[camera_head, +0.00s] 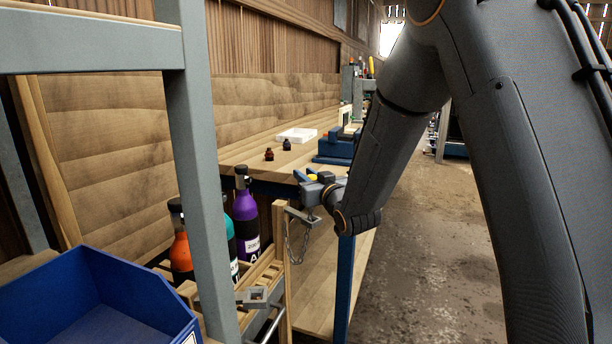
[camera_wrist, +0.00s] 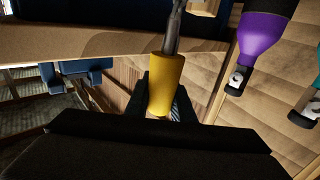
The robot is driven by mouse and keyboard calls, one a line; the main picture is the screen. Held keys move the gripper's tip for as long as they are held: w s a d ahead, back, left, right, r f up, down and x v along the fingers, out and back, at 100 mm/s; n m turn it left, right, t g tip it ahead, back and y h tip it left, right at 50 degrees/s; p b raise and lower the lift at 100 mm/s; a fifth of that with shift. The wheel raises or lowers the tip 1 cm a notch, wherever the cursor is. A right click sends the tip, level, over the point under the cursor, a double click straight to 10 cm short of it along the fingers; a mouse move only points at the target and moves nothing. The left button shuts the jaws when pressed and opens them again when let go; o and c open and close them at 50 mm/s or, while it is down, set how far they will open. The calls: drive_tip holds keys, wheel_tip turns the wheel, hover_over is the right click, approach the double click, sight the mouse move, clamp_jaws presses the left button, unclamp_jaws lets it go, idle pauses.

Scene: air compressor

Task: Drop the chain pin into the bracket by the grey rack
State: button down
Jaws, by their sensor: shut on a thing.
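The chain pin shows in the wrist view as a yellow handle (camera_wrist: 167,82) with a grey metal shaft reaching up to the top edge. My gripper (camera_wrist: 163,103) is shut on the yellow handle. A chain (camera_head: 295,246) hangs beside that post, below a grey metal piece (camera_head: 303,216). A small grey bracket (camera_head: 252,297) sits lower left, beside the grey rack (camera_head: 196,170). The pin's tip is hidden in the head view.
Purple (camera_head: 246,224), teal and orange (camera_head: 180,255) bottles stand in the wooden rack. A blue bin (camera_head: 95,290) is at lower left, on the grey rack. Behind is a workbench with a white tray (camera_head: 297,135) and small bottles.

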drive_tip(key=shift+f+b, duration=0.8)
drive_tip(key=shift+f, duration=0.45)
idle(0.4)
drive_tip(key=shift+f, duration=0.35)
drive_tip(key=shift+f+b, duration=1.1)
drive_tip(key=shift+f, duration=0.3)
idle(0.4)
drive_tip(key=c, duration=1.5)
unclamp_jaws()
drive_tip(key=shift+o, duration=0.2)
